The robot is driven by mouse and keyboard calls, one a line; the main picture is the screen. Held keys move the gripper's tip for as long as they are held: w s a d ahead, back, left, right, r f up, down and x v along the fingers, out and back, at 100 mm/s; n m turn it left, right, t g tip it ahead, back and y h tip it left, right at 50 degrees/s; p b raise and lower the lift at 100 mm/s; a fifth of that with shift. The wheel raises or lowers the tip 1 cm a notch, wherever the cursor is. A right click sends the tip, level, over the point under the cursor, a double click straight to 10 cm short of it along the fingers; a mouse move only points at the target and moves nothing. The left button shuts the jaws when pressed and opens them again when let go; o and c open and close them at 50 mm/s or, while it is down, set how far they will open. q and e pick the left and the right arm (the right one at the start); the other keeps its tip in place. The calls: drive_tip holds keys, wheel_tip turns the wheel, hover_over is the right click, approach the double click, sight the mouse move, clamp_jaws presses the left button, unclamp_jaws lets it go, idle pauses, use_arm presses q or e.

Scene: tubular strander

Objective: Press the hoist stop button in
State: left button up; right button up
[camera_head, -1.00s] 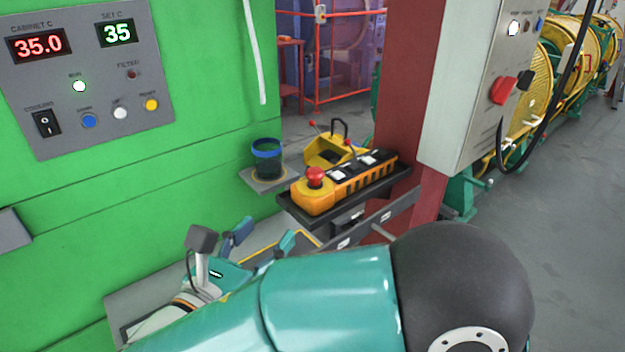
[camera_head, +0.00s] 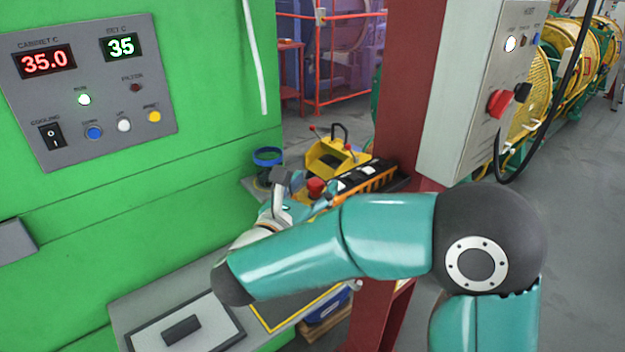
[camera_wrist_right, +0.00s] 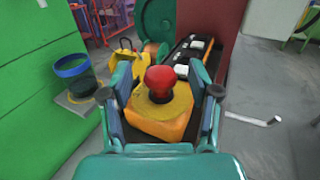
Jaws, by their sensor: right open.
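The hoist pendant (camera_head: 376,181) is a yellow and black box lying on a dark shelf by the red post. Its red mushroom stop button (camera_head: 316,187) is at the near end, partly hidden by my right gripper in the head view. In the right wrist view the red button (camera_wrist_right: 160,79) stands up on the yellow end of the pendant (camera_wrist_right: 160,118). My right gripper (camera_wrist_right: 162,90) is open, with one finger on each side of the button. I cannot tell whether either finger touches it. My left gripper is not in view.
A blue-rimmed cup (camera_head: 268,158) stands left of the pendant. A yellow tool carrier (camera_head: 335,157) sits behind it. The red post (camera_head: 408,80) and a grey control box (camera_head: 470,95) rise to the right. The green cabinet wall (camera_head: 210,110) is at left.

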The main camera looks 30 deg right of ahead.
drive_tip(key=shift+w+d, duration=0.35)
drive_tip(key=shift+d, duration=0.2)
clamp_jaws()
